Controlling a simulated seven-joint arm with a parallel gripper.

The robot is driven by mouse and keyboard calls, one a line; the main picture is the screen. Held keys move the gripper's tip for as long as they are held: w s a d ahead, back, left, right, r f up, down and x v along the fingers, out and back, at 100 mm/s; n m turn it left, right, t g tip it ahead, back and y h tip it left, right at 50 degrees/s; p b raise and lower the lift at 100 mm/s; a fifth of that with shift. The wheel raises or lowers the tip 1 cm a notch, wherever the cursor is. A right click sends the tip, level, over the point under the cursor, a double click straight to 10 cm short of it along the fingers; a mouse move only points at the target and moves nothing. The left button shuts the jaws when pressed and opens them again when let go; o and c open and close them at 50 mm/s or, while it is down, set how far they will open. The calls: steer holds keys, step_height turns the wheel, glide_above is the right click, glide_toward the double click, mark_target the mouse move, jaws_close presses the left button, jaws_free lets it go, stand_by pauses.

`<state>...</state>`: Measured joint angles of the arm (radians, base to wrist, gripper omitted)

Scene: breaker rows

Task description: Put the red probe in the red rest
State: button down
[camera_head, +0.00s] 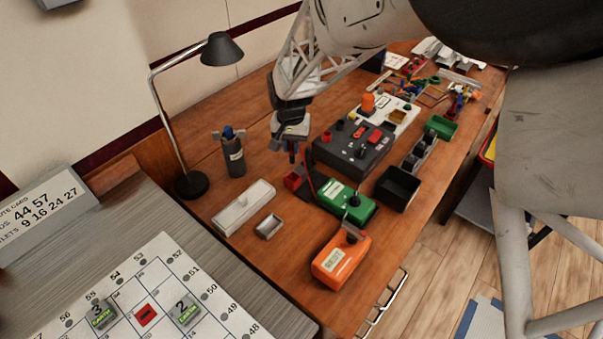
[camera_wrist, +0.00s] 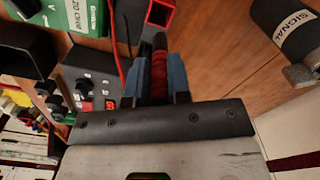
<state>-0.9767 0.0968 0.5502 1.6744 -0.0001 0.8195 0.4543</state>
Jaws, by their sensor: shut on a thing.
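My gripper (camera_head: 291,150) is above the wooden table, with its blue fingers also in the wrist view (camera_wrist: 158,82). It is shut on the red probe (camera_wrist: 159,72), whose dark end points toward the red rest. The red rest (camera_head: 293,181) is a small open-topped red box on the table, just below my gripper in the head view. It also shows at the top of the wrist view (camera_wrist: 160,14), beyond the probe's end. The probe appears outside the rest, though the exact gap is unclear. In the head view the probe is mostly hidden by the fingers.
A green meter (camera_head: 345,202) and a dark switch panel (camera_head: 352,150) stand right of the rest. A grey cylinder (camera_head: 235,160), lamp (camera_head: 191,184) and pale box (camera_head: 244,207) are to its left. An orange box (camera_head: 341,262) is in front. A red cable (camera_wrist: 118,45) runs beside the fingers.

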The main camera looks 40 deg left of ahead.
mark_target(292, 162)
steer(key=shift+f, duration=3.05)
steer(key=shift+f, duration=1.9)
steer(key=shift+f, duration=0.15)
steer(key=c, duration=1.1)
jaws_free()
steer(key=shift+r, duration=0.2)
steer(key=shift+r, duration=6)
